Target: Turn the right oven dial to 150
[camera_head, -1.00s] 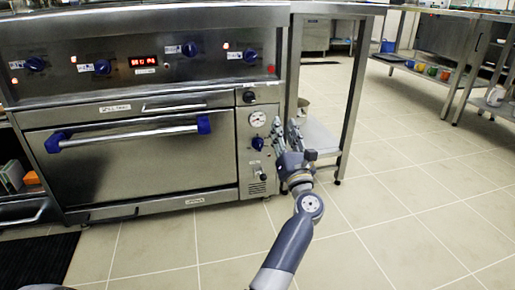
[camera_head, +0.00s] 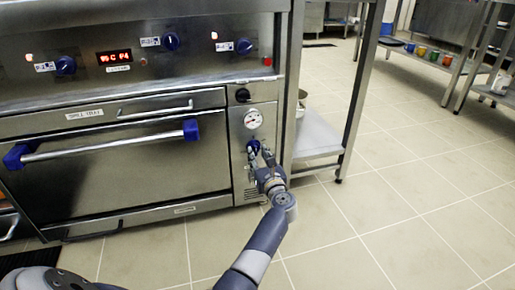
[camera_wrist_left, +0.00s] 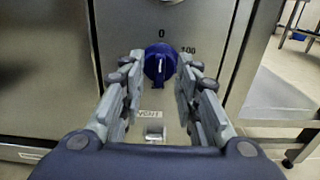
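The blue dial (camera_head: 253,146) is on the narrow panel right of the oven door, below a round gauge (camera_head: 253,118). In the left wrist view the dial (camera_wrist_left: 160,63) has a "0" above it and a "100" to its upper right. A pale line on its face runs about upright. The 150 mark cannot be seen. My left gripper (camera_head: 261,153) is at the dial. In the wrist view its open fingers (camera_wrist_left: 161,72) stand on either side of the dial, with narrow gaps apparent; contact cannot be made out. My right gripper is out of view.
The oven door handle (camera_head: 105,142) with blue ends lies left of the panel. Above are several blue knobs (camera_head: 171,41) and a red display (camera_head: 114,57). A black knob (camera_head: 242,95) sits above the gauge. A steel table (camera_head: 318,135) stands right; the floor before it is clear.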

